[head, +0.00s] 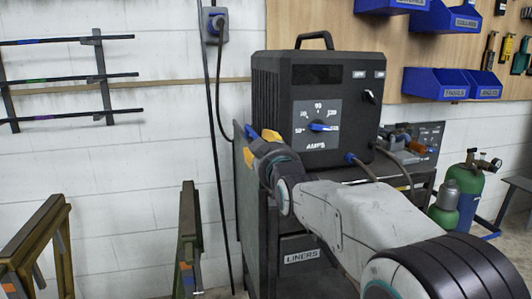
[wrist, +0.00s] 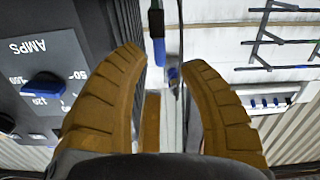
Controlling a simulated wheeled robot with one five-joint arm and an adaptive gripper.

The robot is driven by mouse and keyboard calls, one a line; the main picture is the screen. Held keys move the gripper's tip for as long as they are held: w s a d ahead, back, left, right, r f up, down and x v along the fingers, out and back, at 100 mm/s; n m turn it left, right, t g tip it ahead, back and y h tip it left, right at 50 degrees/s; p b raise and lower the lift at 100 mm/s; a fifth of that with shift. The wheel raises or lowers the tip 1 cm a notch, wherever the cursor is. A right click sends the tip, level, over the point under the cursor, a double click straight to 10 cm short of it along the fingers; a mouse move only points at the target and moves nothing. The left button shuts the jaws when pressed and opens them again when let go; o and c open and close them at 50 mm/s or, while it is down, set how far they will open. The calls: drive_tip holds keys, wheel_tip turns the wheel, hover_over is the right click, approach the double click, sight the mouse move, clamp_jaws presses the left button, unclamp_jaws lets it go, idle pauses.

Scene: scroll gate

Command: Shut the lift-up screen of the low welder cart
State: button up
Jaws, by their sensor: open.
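The welder cart (head: 300,258) stands in the middle of the head view, carrying a black welder with an AMPS dial (head: 317,125). A grey-green panel (head: 246,215), which looks like the screen, stands upright at the cart's left side, seen nearly edge-on. A blue strip (head: 250,131) shows at its top. My gripper (head: 258,147) is at this top edge, left of the dial. In the wrist view, which looks upside down, my gripper's yellow fingers (wrist: 163,60) are spread apart, with a blue piece (wrist: 158,45) showing between them. I cannot tell whether they touch it. My arm hides part of the cart.
Two wooden trestles (head: 190,235) stand on the left. A wall rack with dark bars (head: 70,78) is behind them. Green gas bottles (head: 466,190) stand right of the cart. Blue bins (head: 436,84) hang on the board. A cable (head: 222,90) runs down the wall.

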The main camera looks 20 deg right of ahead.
drive_tip(key=shift+s, duration=1.6)
drive_tip(key=s+m+g+p, duration=0.2)
drive_tip(key=s+g+p, duration=1.2)
drive_tip(key=s+p, duration=1.2)
drive_tip(key=s, duration=0.8)
drive_tip(key=shift+s+f, duration=0.2)
drive_tip(key=shift+f, duration=0.05)
